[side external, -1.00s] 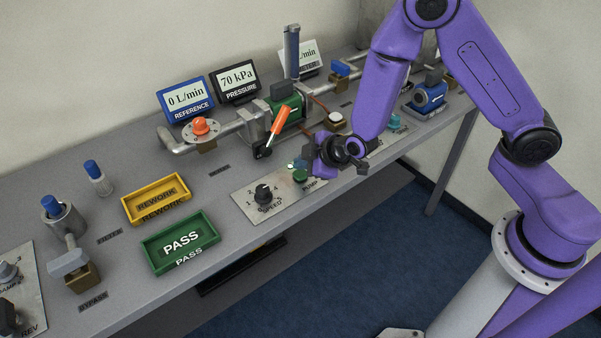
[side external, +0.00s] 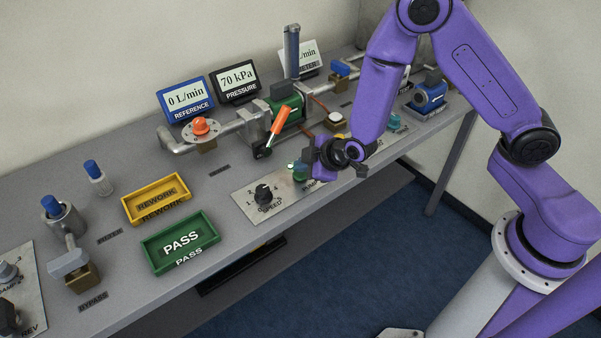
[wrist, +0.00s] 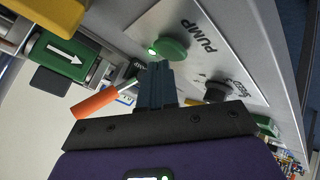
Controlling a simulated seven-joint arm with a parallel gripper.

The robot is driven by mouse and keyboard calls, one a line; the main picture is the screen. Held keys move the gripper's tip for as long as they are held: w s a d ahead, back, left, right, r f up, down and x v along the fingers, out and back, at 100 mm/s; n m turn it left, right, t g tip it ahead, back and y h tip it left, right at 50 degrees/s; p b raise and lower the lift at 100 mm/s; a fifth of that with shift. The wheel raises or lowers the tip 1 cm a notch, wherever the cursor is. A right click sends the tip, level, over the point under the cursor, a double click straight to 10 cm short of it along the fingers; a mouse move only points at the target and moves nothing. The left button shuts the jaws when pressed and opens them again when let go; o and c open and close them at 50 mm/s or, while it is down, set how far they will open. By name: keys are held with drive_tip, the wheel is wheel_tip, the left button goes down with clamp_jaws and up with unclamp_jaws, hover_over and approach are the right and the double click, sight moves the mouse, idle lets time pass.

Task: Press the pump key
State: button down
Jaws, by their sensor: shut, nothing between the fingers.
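The pump key is a round green button (wrist: 173,48) beside the word PUMP on a light grey panel. In the side external view the green button (side external: 299,173) is partly covered by my gripper. My gripper (side external: 309,165) is over the right part of the panel, just above the button. In the wrist view my gripper (wrist: 160,66) is shut and empty, its fingertips right at the button's near edge. I cannot tell whether they touch it. A small lit green lamp (wrist: 151,51) shows beside the button.
A black SPEED knob (side external: 263,194) is left of the button on the same panel. The green PASS tray (side external: 180,243) and yellow REWORK tray (side external: 157,198) are to the left. The pressure display (side external: 236,80) reads 70 kPa.

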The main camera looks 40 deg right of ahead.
sight(303, 176)
drive_tip(key=shift+f, duration=0.4)
idle(0.4)
drive_tip(key=shift+r, duration=0.85)
drive_tip(key=shift+r, duration=0.1)
drive_tip(key=shift+r, duration=2.4)
